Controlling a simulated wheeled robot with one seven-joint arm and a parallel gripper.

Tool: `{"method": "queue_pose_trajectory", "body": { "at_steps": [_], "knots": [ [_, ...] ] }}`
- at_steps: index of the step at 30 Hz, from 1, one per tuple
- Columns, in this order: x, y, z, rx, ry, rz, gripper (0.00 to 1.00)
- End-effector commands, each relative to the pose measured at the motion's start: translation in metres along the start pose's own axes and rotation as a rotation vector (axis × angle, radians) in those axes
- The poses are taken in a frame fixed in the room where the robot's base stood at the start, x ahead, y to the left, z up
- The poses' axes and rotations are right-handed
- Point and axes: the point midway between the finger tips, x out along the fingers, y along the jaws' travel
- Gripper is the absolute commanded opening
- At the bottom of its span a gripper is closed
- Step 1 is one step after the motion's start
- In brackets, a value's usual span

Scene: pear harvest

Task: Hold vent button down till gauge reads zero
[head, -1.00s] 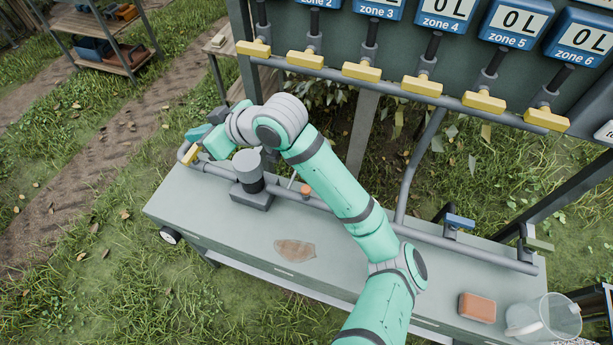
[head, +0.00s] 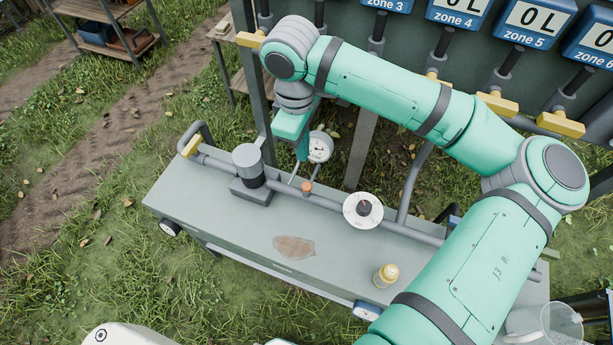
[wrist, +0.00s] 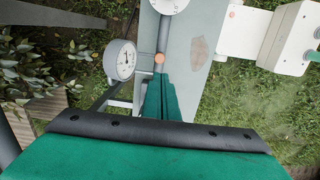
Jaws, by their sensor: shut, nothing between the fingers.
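The vent button appears to be the small orange cap (head: 307,187) on the grey pipe along the bench; it also shows in the wrist view (wrist: 159,58). A round white gauge (head: 320,147) stands just behind it, and shows in the wrist view (wrist: 122,60) left of the button. Its dark needle is too small to read surely. My gripper (head: 303,158) points down above and behind the button, beside the gauge. In the wrist view its green fingers (wrist: 160,78) are together and empty, their tips apart from the button.
A grey cylinder on a block (head: 248,170) stands left of the button. A white disc with a black knob (head: 363,209) is to the right. A yellow-capped bottle (head: 386,275) stands on the bench (head: 225,222). Yellow-handled valves hang behind my arm.

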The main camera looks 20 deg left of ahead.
Motion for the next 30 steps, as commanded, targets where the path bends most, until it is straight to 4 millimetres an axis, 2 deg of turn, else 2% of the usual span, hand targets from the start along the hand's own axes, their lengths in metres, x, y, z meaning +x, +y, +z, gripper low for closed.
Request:
{"method": "queue_pose_trajectory", "body": {
  "at_steps": [8,13,30],
  "knots": [
    [0.001,0.0,-0.001,-0.001,0.003,0.0,0.0],
    [0.013,0.0,-0.001,0.0,0.002,-0.001,0.0],
    [0.113,0.001,0.0,0.002,0.002,0.0,0.0]
  ]
}}
